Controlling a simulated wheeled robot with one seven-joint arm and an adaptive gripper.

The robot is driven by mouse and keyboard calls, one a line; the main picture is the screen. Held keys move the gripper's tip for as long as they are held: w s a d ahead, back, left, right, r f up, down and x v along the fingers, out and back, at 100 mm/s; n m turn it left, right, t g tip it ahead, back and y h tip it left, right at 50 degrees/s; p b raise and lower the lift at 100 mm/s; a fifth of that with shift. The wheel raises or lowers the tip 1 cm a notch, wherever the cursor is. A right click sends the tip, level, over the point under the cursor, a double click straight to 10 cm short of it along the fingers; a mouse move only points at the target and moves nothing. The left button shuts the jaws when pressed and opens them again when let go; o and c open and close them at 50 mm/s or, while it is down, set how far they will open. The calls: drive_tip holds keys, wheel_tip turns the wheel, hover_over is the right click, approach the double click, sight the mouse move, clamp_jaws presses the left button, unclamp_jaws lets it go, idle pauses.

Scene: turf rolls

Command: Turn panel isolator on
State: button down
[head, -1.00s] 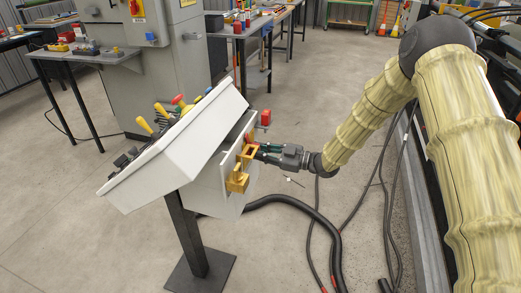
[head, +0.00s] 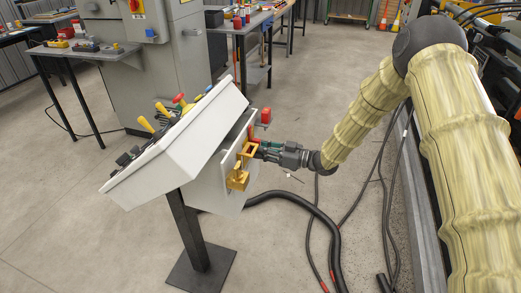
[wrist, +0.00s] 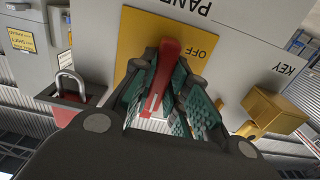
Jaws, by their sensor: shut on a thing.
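The panel isolator is a red handle (wrist: 168,58) on a yellow plate (wrist: 135,40) in the wrist view. The word OFF shows on the plate just right of the handle; I see no ON mark. My gripper (wrist: 166,76) is shut on the red handle, with a green-padded finger on each side. The fingers hide part of the plate. In the head view my gripper (head: 262,150) reaches the panel's right side from the right, and the handle cannot be made out there. The white panel (head: 205,188) stands on a dark post.
A padlock with a steel shackle (wrist: 72,82) hangs left of the handle in the wrist view. A yellow block (wrist: 272,110) sits right, near the word KEY. Black cables (head: 325,225) lie on the floor below my arm. A grey cabinet (head: 165,75) stands behind the panel.

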drive_tip(key=c, duration=1.4)
unclamp_jaws()
drive_tip(key=shift+d, duration=0.1)
drive_tip(key=v, duration=1.2)
